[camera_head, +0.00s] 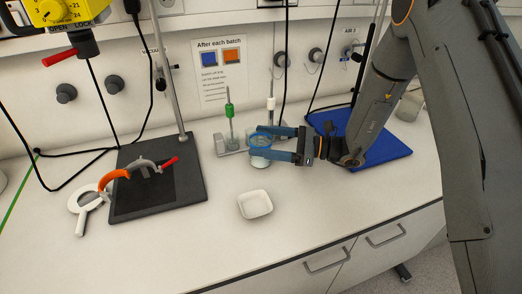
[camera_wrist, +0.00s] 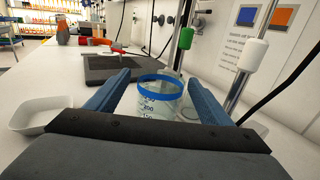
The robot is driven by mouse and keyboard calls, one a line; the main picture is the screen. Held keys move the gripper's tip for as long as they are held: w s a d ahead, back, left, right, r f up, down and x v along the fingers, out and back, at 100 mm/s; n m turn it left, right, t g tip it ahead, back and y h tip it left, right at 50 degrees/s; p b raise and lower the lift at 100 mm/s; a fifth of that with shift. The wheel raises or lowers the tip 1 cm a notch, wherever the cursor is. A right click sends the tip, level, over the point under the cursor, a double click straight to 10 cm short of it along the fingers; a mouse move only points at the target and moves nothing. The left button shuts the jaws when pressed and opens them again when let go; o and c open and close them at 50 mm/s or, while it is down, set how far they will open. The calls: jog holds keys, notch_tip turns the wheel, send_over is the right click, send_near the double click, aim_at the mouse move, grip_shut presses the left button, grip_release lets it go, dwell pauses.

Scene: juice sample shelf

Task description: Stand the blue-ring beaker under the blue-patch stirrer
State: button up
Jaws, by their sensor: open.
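The blue-ring beaker (camera_head: 260,162) is clear with a blue band at its rim. It stands upright on the bench and shows large between the fingers in the wrist view (camera_wrist: 160,97). My gripper (camera_head: 260,143) is open, with one blue finger on each side of the beaker; whether either touches it is unclear. A blue pad (camera_head: 386,153) lies to the right, partly hidden by my arm, with a stand rod (camera_head: 371,45) rising behind it. I cannot make out a stirrer with a blue patch.
A white dish (camera_head: 254,204) sits in front of the beaker. Rods with green (camera_head: 229,111) and white (camera_head: 270,104) grips stand close behind. A dark stand base (camera_head: 190,185) bearing an orange-and-grey clamp is to the left.

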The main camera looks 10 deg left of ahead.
jog(key=a+p, duration=0.2)
jog(key=a, duration=0.2)
jog(key=shift+a, duration=0.15)
jog(key=shift+a+f, duration=0.2)
jog(key=shift+a, duration=0.05)
jog(key=c, duration=1.5)
jog(key=shift+r, duration=0.25)
